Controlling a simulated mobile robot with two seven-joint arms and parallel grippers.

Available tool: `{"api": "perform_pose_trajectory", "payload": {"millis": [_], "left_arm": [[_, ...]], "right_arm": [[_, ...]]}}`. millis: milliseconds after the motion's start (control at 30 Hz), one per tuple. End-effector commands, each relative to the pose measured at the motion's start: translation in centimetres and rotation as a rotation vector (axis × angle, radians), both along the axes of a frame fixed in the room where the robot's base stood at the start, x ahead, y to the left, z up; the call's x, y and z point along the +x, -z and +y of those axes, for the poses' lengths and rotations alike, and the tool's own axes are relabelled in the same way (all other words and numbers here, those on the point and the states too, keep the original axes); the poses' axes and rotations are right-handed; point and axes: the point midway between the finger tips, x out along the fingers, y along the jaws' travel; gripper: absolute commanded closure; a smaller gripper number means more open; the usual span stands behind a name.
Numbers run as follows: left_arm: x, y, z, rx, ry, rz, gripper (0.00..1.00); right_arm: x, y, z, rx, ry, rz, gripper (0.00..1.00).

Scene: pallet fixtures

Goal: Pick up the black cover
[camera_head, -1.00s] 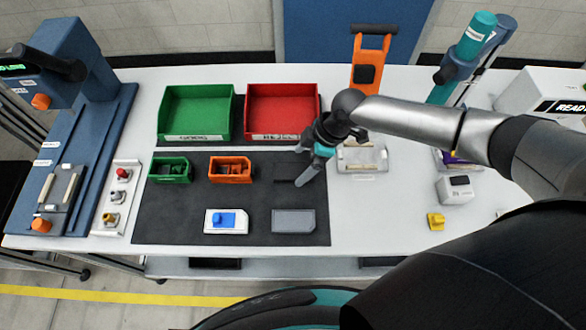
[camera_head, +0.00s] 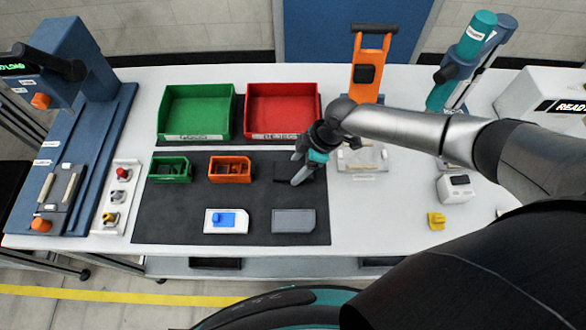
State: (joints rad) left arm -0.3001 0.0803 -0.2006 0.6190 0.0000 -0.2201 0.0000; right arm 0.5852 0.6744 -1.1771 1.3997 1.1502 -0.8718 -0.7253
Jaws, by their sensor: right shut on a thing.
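The black cover (camera_head: 282,172) is a small dark piece at the right of the dark mat, right of the orange bin. It is hard to make out against the mat, and my gripper hides part of it. My right gripper (camera_head: 297,172) reaches down to it from the right, with its fingers shut on it. I cannot tell whether the cover is clear of the mat. My left gripper is not in view.
The dark mat (camera_head: 185,212) also bears a small green bin (camera_head: 170,170), an orange bin (camera_head: 230,170), a white tray with a blue piece (camera_head: 226,221) and a grey plate (camera_head: 293,221). Large green (camera_head: 197,137) and red (camera_head: 282,136) bins stand behind.

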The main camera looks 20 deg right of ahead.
Motion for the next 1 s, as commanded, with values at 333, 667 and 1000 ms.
{"api": "perform_pose_trajectory", "payload": {"millis": [333, 667, 1000], "left_arm": [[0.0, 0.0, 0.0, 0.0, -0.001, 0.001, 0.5], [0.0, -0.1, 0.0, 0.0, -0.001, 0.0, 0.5], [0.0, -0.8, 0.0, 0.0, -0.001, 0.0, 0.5]], "right_arm": [[0.0, 0.0, 0.0, 0.0, 0.0, 0.0, 0.87], [0.0, -0.5, 0.0, 0.0, 0.0, -0.001, 0.87], [0.1, -6.0, -0.1, 0.0, -0.002, -0.006, 0.87]]}}
